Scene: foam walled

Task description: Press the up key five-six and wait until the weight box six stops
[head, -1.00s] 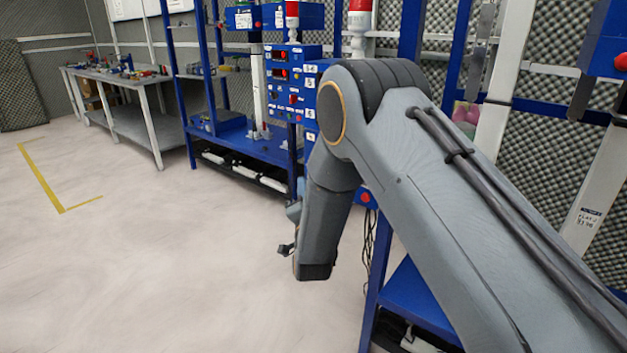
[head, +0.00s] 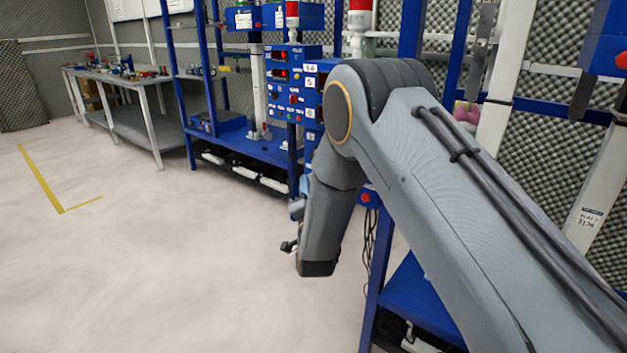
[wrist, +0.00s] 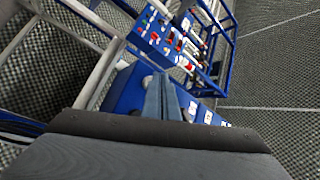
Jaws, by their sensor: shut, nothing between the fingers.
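A blue control panel with small white labels (head: 310,83) stands behind my arm in the head view. One label seems to read 5-6, but my arm covers part of this panel, and I cannot tell which key is the up key. In the wrist view my gripper (wrist: 163,96) is shut and empty, in front of a blue box (wrist: 128,88). I cannot tell whether the fingertips touch it. In the head view the fingers are not clear. I cannot pick out weight box six for certain.
Another blue panel with red displays (head: 280,73) stands left of the labelled one. A blue rack (head: 250,148) and a workbench (head: 125,80) line the back. A blue box with a red button (head: 606,45) is at the right. The floor (head: 150,260) at left is clear.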

